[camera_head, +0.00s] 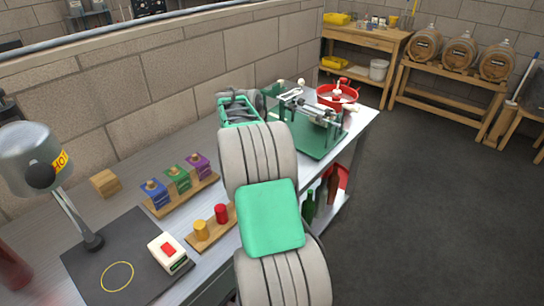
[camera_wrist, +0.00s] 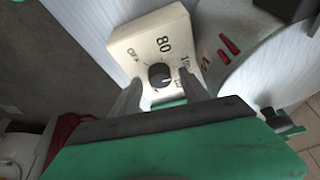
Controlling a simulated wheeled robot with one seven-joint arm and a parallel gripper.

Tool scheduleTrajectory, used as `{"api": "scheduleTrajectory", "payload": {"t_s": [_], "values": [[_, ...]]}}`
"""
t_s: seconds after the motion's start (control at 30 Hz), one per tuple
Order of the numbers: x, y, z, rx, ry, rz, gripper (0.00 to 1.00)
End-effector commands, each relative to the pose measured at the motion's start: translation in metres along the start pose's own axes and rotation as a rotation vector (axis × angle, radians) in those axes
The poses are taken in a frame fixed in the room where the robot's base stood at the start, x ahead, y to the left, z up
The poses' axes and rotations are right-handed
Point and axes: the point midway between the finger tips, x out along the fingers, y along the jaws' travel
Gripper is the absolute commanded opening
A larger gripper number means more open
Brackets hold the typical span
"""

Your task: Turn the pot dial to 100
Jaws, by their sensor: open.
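In the wrist view, a cream dial plate (camera_wrist: 150,45) carries the marks OFF, 80 and 100, and another mark partly covered beside a finger. A round black dial knob (camera_wrist: 160,75) sits at its middle. I cannot tell for sure which mark the knob points to. My gripper (camera_wrist: 162,92) is open, with one grey finger at each lower side of the knob. I cannot tell whether the fingers touch it. In the head view, my arm stands in front of the dial and hides it. The green hand part (camera_head: 240,108) shows beyond the arm at the back of the bench.
A green metal device (camera_head: 318,130) and a red basin (camera_head: 337,96) stand at the bench's right end. Wooden racks with coloured blocks (camera_head: 178,180), a dark mat (camera_head: 110,265) and a grey vessel labelled HOT (camera_head: 28,150) are at the left. Bottles stand below.

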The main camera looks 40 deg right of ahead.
Motion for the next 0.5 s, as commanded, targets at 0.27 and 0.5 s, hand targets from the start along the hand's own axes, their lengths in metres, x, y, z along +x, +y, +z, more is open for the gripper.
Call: {"api": "scheduleTrajectory", "payload": {"t_s": [0.27,0.5], "values": [[-0.028,-0.002,0.0,0.0,0.002,-0.005,0.53],[-0.072,-0.001,-0.001,0.001,0.001,-0.002,0.53]]}}
